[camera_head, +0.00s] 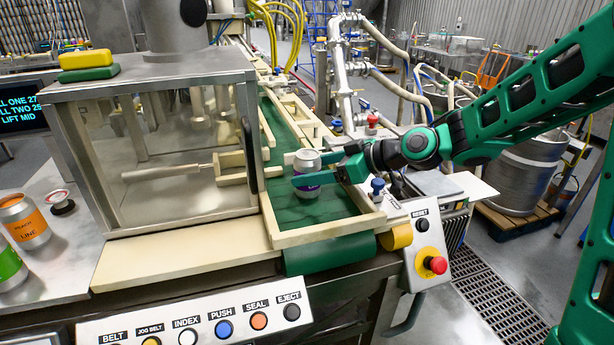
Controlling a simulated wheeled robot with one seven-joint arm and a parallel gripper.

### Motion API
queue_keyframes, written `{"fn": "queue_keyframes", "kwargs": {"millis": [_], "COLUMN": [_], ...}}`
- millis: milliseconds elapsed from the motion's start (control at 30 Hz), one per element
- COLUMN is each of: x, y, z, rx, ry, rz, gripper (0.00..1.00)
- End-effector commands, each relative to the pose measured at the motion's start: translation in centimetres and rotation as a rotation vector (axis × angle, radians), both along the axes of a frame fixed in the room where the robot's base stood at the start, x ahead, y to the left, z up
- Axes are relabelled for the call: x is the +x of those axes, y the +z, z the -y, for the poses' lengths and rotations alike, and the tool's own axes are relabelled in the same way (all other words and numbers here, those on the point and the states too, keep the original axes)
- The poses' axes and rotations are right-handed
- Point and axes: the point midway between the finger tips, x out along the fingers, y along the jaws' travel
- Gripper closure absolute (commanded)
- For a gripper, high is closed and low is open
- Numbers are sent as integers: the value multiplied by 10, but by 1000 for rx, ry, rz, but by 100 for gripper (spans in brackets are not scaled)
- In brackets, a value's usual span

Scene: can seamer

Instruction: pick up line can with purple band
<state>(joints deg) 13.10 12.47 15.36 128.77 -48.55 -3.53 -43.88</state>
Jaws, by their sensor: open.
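The silver can with a purple band (306,164) stands upright on the green belt (283,128), near the belt's front end. My gripper (309,170) reaches in from the right at can height. Its green fingers are open, one passing across the front of the can and the other on its far side. The near finger hides part of the purple band. I cannot tell whether either finger touches the can.
Cream rails (328,232) border the belt. The clear-walled seamer housing (160,150) stands close on the left, with a wooden pusher (236,168) facing the belt. An orange-banded can (22,222) and a green-banded can (8,266) stand far left. The button panel (200,322) is in front.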

Motion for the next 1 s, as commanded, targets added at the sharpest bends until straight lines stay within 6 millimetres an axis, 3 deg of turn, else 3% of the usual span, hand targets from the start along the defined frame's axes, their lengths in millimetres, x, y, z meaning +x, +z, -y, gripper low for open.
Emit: {"fn": "queue_keyframes", "kwargs": {"millis": [133,433,467,700,1000], "x": [7,10,10,10,11], "y": [-8,-10,-10,-10,-4], "z": [-15,-18,-18,-18,-18], "rx": [0,0,0,0,1], "ry": [2,-2,-2,-2,-1], "rz": [-1,0,0,0,3], "gripper": [27,27,30,83,83]}}
